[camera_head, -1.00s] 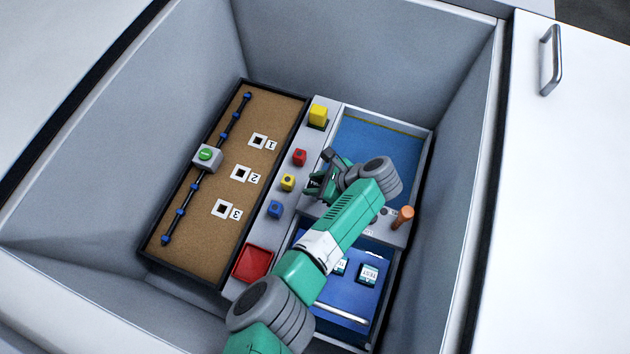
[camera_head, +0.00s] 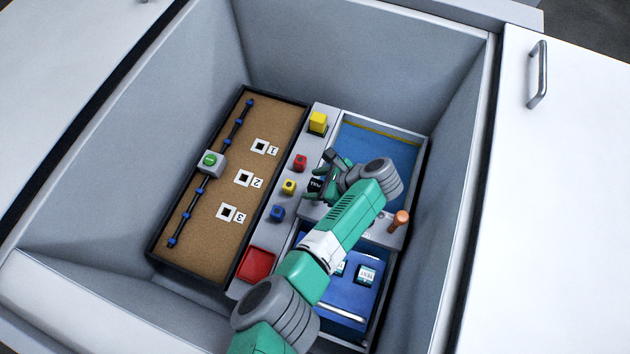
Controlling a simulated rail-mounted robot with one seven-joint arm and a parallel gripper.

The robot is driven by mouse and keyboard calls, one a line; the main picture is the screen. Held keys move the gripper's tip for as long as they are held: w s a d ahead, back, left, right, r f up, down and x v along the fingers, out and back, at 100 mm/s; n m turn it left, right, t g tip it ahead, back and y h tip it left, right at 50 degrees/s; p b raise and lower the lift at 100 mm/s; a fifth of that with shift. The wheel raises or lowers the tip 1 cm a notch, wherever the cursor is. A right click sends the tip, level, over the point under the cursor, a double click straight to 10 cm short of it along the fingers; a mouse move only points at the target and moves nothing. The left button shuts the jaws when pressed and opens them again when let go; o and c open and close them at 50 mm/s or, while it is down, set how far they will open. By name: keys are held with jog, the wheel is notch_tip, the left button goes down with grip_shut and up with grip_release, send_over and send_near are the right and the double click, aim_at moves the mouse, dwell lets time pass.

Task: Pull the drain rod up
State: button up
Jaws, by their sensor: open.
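The orange-handled rod (camera_head: 399,220), which looks like the drain rod, stands on the grey divider to the right of my arm, at the near edge of the blue basin (camera_head: 378,138). My gripper (camera_head: 320,178) is open, left of the rod and clear of it, near the left end of the divider. A small dark block with a white label (camera_head: 315,186) shows at the fingers. I cannot tell whether the fingers touch it. My wrist and forearm hide part of the basin and the divider.
Red (camera_head: 300,162), yellow (camera_head: 288,187) and blue (camera_head: 277,212) pieces line the grey strip, with a red tray (camera_head: 256,264) below. A brown board (camera_head: 215,190) lies left. A blue drawer (camera_head: 345,298) holds labelled blocks. High grey walls (camera_head: 340,60) surround everything.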

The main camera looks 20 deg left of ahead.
jog(key=p+v, duration=0.3)
jog(key=v, duration=0.4)
jog(key=shift+d+r, duration=0.25)
